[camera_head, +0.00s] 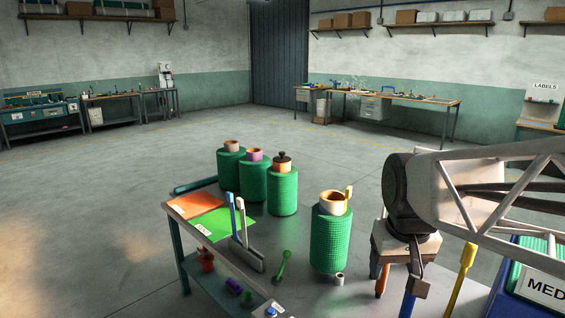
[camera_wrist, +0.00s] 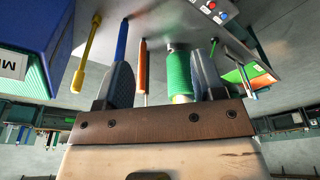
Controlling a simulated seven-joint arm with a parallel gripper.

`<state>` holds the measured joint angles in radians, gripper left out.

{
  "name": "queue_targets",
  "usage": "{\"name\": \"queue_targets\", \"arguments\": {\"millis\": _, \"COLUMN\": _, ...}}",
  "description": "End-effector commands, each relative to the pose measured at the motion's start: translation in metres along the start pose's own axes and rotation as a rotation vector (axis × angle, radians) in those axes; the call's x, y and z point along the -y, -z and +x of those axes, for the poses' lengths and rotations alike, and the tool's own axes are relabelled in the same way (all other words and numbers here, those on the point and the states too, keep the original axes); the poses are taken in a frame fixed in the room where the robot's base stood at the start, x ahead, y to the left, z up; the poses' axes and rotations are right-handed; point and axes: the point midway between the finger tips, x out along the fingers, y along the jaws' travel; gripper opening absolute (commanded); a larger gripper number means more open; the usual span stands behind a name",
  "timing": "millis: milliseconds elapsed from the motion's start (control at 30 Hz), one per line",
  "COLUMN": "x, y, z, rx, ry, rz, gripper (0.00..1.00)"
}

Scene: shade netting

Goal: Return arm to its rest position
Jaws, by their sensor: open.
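My gripper (camera_head: 396,276) hangs at the right part of the table in the head view, fingers pointing down, under my arm that comes in from the right. In the wrist view my gripper (camera_wrist: 163,72) has its two dark fingers spread apart, with nothing visibly held. An orange-handled tool (camera_wrist: 142,66) and a green netting roll (camera_wrist: 179,72) show beyond and between the fingers. The orange tool (camera_head: 382,281) and a blue tool (camera_head: 407,303) are close to the fingers in the head view; I cannot tell whether they touch.
A green netting roll (camera_head: 331,243) stands left of my gripper; several more stand behind. A yellow tool (camera_head: 460,279) and a blue bin (camera_head: 503,288) are on the right. Orange and green sheets (camera_head: 222,222) and a holder with upright tools (camera_head: 247,257) are on the left.

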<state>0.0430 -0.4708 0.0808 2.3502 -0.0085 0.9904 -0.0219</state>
Motion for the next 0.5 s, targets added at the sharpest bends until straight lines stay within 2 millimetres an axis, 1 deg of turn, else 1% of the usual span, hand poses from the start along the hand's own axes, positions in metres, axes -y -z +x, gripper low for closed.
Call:
{"name": "queue_targets", "arguments": {"millis": 33, "x": 0.002, "y": -0.014, "z": 0.002, "rx": -0.006, "ry": 0.001, "rz": -0.001, "gripper": 0.63}}
{"name": "queue_targets", "arguments": {"millis": 100, "x": 0.005, "y": -0.032, "z": 0.007, "rx": -0.013, "ry": 0.001, "rz": 0.000, "gripper": 0.63}}
{"name": "queue_targets", "arguments": {"millis": 300, "x": 0.010, "y": -0.077, "z": 0.021, "rx": -0.031, "ry": 0.004, "rz": 0.002, "gripper": 0.63}}
{"name": "queue_targets", "arguments": {"millis": 400, "x": 0.012, "y": -0.092, "z": 0.026, "rx": -0.036, "ry": 0.005, "rz": 0.003, "gripper": 0.63}}
{"name": "queue_targets", "arguments": {"millis": 500, "x": 0.013, "y": -0.101, "z": 0.030, "rx": -0.040, "ry": 0.005, "rz": 0.003, "gripper": 0.63}}
